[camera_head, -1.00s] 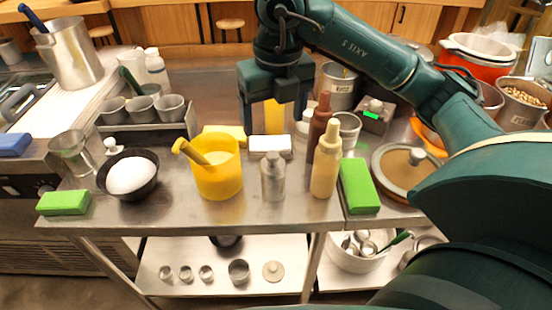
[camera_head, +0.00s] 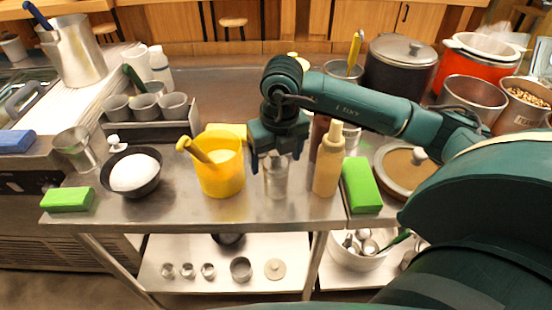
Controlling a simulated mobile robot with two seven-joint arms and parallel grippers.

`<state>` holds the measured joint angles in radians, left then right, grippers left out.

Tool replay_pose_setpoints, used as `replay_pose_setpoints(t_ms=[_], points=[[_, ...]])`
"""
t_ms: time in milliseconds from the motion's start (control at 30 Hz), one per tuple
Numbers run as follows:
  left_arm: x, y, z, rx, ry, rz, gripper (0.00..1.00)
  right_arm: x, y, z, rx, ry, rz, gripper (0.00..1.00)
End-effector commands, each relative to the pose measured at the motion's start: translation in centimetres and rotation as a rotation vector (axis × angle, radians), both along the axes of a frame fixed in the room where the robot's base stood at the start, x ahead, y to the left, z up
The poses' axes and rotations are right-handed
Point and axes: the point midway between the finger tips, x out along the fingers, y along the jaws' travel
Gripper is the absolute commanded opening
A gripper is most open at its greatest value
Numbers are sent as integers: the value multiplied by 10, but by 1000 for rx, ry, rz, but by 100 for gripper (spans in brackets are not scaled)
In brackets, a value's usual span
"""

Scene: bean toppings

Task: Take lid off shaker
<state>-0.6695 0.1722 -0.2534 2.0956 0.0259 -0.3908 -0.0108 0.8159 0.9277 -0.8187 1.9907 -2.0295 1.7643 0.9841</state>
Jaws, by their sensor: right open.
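The shaker (camera_head: 276,181) is a small silver metal cylinder standing upright on the steel table, between the yellow tub and the tan squeeze bottle. My right gripper (camera_head: 276,158) is open, pointing down, with one finger on each side of the shaker's upper part as seen from the head. The gripper hides the shaker's lid. I cannot tell whether the fingers touch it. My left gripper is not in view.
A yellow tub (camera_head: 221,177) with a yellow handle stands close on the left. A tan squeeze bottle (camera_head: 327,165) stands close on the right, with a dark brown one partly hidden behind. A green block (camera_head: 361,186) lies further right. Bare steel table (camera_head: 265,212) lies in front.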

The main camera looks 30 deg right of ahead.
Motion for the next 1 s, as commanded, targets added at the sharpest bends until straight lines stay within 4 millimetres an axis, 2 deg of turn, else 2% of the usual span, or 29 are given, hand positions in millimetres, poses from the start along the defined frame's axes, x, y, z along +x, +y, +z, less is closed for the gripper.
replay_pose_setpoints(t_ms=[167, 600, 867, 1000], points=[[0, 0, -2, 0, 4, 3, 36, 0, 0, 0, 0, 0, 0, 78], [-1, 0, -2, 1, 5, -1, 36, 0, 0, 0, 0, 0, 1, 43], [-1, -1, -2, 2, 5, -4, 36, 0, 0, 2, 1, -1, 0, 42], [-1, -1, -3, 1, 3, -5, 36, 1, 0, 19, 1, -5, 1, 42]])
